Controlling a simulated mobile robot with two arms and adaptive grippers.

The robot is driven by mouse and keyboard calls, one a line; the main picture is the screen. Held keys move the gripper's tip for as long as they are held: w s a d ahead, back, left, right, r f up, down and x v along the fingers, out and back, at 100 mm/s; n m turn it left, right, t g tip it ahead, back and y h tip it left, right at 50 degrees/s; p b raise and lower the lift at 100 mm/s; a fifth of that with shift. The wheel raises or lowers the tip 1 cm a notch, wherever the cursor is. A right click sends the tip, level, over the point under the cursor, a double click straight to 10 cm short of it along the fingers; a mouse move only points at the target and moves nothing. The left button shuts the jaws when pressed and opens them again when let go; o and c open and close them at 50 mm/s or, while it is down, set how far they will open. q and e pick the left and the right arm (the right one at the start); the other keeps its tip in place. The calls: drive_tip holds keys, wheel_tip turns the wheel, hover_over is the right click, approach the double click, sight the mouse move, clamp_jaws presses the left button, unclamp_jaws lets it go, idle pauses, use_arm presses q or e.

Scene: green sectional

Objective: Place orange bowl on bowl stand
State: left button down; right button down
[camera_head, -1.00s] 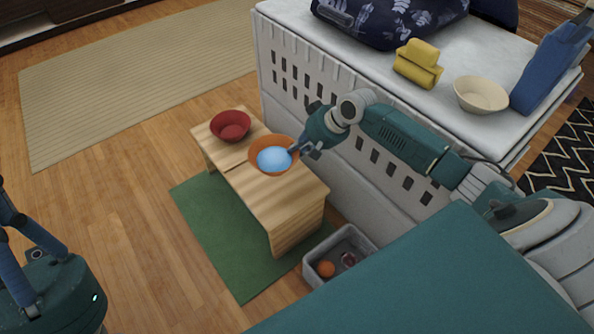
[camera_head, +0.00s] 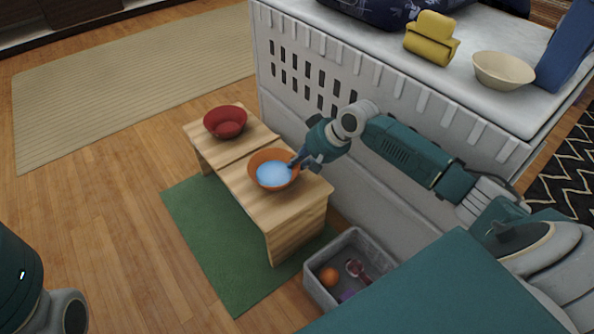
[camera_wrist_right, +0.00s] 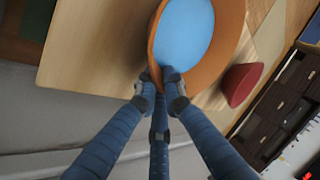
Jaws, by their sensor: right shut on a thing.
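The orange bowl (camera_head: 257,180) has a pale blue inside and sits at or just above the right half of the low wooden bowl stand (camera_head: 283,207); whether it touches the stand is unclear. It also shows in the right wrist view (camera_wrist_right: 234,22). The bowl looks nearly level. A red bowl (camera_head: 225,122) stands on the left half of the stand, apart from the orange one. My left gripper is out of view; only part of my left arm shows at lower left.
A white perforated unit (camera_head: 360,75) stands close behind the stand, with a cream bowl (camera_head: 503,70) and a yellow object (camera_head: 431,40) on top. A grey bin (camera_head: 315,286) with small things sits at the right. A green mat (camera_head: 205,240) lies under the stand.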

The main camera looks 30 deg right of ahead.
drive_tip(key=shift+f, duration=0.1)
idle(0.3)
drive_tip(key=c, duration=1.9)
unclamp_jaws()
drive_tip(key=shift+f, duration=0.15)
